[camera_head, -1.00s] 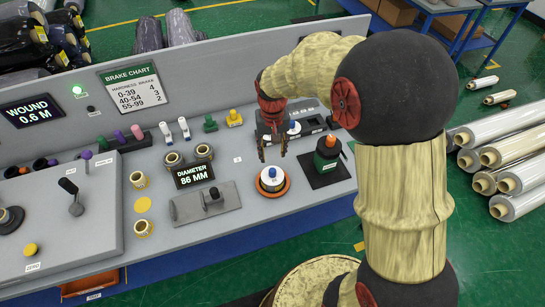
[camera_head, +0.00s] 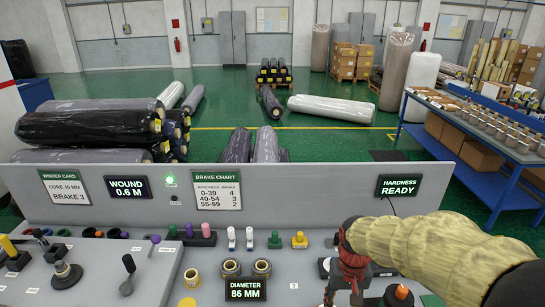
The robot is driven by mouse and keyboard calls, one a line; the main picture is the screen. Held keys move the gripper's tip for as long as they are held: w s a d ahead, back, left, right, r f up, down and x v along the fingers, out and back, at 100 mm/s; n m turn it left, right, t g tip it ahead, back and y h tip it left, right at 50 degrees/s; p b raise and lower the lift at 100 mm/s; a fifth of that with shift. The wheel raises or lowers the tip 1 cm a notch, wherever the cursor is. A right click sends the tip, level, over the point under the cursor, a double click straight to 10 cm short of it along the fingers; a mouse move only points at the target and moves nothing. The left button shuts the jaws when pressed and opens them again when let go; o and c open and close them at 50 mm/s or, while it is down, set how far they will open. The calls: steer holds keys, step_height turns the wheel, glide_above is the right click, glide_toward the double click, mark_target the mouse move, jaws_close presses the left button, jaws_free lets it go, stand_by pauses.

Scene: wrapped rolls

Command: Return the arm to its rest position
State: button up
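My arm enters the camera_head view from the lower right, tan and black. My gripper (camera_head: 343,297) points down at the bottom edge, above the right part of the grey console (camera_head: 290,212). Its two reddish dark fingers look apart, with nothing seen between them. The fingertips are close to the frame's lower edge. An orange-topped item (camera_head: 402,293) stands just right of the gripper, partly cut off.
The console panel carries a brake chart (camera_head: 217,193), a display reading HARDNESS READY (camera_head: 398,186) and a DIAMETER 86 MM display (camera_head: 245,290). A lever (camera_head: 128,264) stands at left. Wrapped rolls (camera_head: 90,128) lie behind. A blue table (camera_head: 480,150) is at right.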

steer(key=s+r+t+b, duration=0.3)
steer(key=s+r+t, duration=0.3)
steer(key=s+r, duration=0.8)
steer(key=shift+s+n, duration=0.35)
steer(key=shift+n, duration=0.05)
